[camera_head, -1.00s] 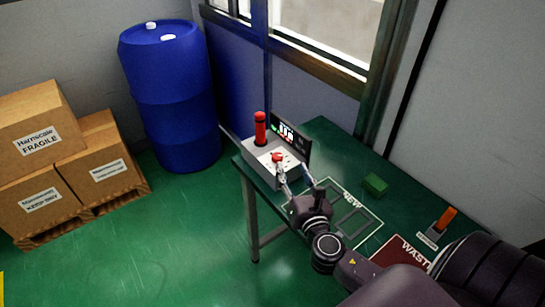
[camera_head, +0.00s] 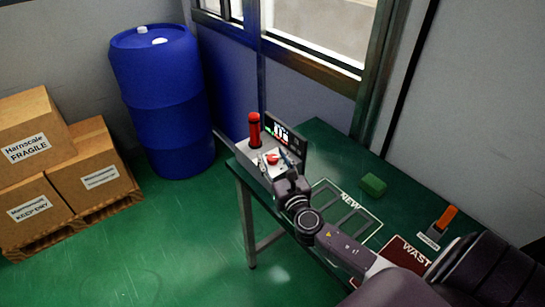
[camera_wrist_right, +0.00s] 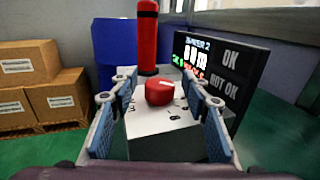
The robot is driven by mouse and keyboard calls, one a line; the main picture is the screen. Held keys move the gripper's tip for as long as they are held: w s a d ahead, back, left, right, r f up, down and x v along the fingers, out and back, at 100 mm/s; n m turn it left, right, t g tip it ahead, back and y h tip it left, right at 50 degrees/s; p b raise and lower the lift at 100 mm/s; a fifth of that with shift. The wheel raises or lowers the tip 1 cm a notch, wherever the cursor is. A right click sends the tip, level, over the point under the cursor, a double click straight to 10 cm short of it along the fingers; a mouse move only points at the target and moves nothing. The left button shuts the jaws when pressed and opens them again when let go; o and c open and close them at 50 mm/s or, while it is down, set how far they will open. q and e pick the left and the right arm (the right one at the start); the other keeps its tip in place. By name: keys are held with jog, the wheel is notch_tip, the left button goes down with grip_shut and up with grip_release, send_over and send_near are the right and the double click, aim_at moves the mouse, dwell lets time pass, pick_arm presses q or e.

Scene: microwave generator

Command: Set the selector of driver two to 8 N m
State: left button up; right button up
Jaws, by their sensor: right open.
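The driver station is a grey box (camera_head: 250,152) on the far left corner of the green table. A red selector knob (camera_wrist_right: 159,92) sits on its top, with small dark marks around it; the knob also shows in the head view (camera_head: 272,158). A red cylindrical driver (camera_head: 254,129) stands upright at the box's back. A dark display (camera_head: 285,133) stands at its right; in the wrist view it seems to read "DRIVER 2", its number too blurred to read. My right gripper (camera_wrist_right: 160,82) is open, with its fingers on either side of the knob, apparently apart from it. My left gripper is out of view.
The table (camera_head: 330,150) also holds a "NEW" outlined area (camera_head: 345,208), a green block (camera_head: 373,185), an orange-handled tool (camera_head: 445,217) and a red "WASTE" area (camera_head: 400,256). A blue drum (camera_head: 163,100) and cardboard boxes (camera_head: 88,172) stand on the floor at left.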

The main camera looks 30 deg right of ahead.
jog(key=shift+w, duration=0.1)
jog(key=shift+c, duration=0.4)
grip_shut()
jog(key=shift+m+h, duration=0.3)
jog(key=shift+h, duration=0.1)
jog(key=m+g+h+p, duration=0.1)
jog(key=h, duration=0.1)
jog(key=shift+a+m+h, duration=0.1)
jog(key=shift+m+h, duration=0.2)
jog(key=shift+m, duration=0.1)
jog(key=m+g+h, duration=0.2)
jog(key=h, duration=0.1)
jog(key=shift+m+g+h+b, duration=0.7)
jog(key=shift+m+g+h, duration=1)
jog(key=shift+g+h, duration=0.1)
